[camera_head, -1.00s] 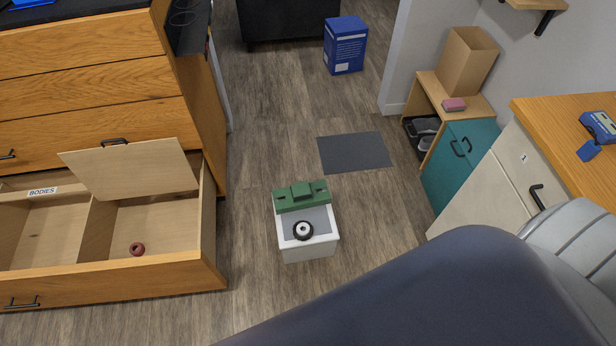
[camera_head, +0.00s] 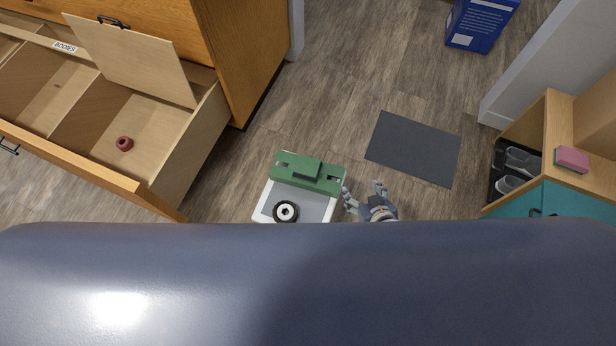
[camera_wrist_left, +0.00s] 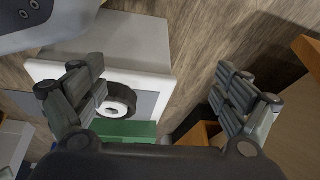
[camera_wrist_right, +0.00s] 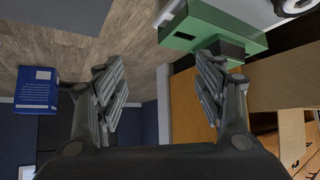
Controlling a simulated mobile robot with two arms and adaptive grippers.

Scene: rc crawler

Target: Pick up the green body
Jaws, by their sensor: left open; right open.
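The green body (camera_head: 307,172) is a flat block with a raised middle. It lies along the far edge of the grey top of a white box (camera_head: 260,206). My right gripper (camera_head: 362,190) is open and empty just right of it. In the right wrist view the green body (camera_wrist_right: 212,22) shows behind one finger of the right gripper (camera_wrist_right: 160,68); I cannot tell if they touch. My left gripper (camera_wrist_left: 158,75) is hidden in the head view. In its wrist view it is open, with part of the green body (camera_wrist_left: 125,130) low between the fingers.
A black wheel (camera_head: 285,211) lies on the box top beside the green body. An open drawer (camera_head: 165,120) with a red ring (camera_head: 125,143) is at left. A dark mat (camera_head: 413,148) lies on free floor at right. My own dark body part covers the bottom.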

